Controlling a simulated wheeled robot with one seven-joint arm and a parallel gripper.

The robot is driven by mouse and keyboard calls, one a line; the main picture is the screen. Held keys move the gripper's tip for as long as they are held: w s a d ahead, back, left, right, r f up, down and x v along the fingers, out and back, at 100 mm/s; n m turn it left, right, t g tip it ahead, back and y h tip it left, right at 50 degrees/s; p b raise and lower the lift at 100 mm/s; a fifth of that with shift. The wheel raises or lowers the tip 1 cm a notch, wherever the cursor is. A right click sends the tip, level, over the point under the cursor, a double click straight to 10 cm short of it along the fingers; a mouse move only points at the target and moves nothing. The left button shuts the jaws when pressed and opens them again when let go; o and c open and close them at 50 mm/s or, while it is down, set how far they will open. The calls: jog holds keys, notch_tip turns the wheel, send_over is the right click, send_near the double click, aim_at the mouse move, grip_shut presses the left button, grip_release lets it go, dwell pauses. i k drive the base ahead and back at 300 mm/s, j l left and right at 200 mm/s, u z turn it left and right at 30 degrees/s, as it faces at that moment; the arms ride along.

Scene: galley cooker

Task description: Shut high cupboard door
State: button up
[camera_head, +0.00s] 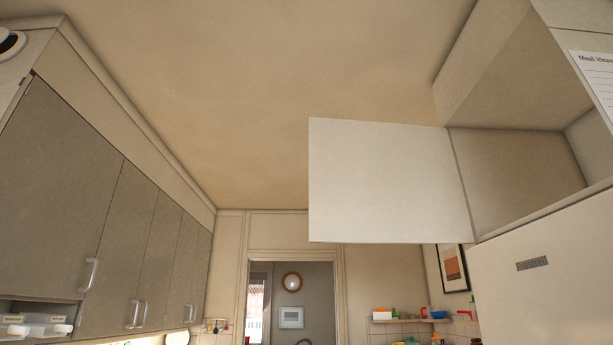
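The high cupboard door (390,182) is a plain pale panel at the upper right. It stands wide open, swung out to the left from its hinge side at the cupboard opening. The high cupboard (515,165) is open, and the part of its inside that shows looks empty. No handle shows on the face of the door towards me. My gripper is not in view.
Below the cupboard stands a white fridge-like front (550,285). A row of closed grey wall cupboards (120,225) with white handles runs along the left. A doorway (290,300) and a small shelf (410,320) are at the back. The space between looks free.

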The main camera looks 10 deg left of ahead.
aim_at(369, 182)
jog(key=i+j+u, duration=0.1)
jog(key=i+u, duration=0.35)
jog(key=i, duration=8.2)
jog(key=i+z, duration=0.1)
jog(key=z, duration=0.3)
jog(key=i+z, duration=0.1)
jog(key=z, duration=0.3)
jog(key=i+j+z, duration=0.1)
jog(key=z, duration=0.3)
jog(key=i+j+z, duration=0.1)
jog(key=z, duration=2.4)
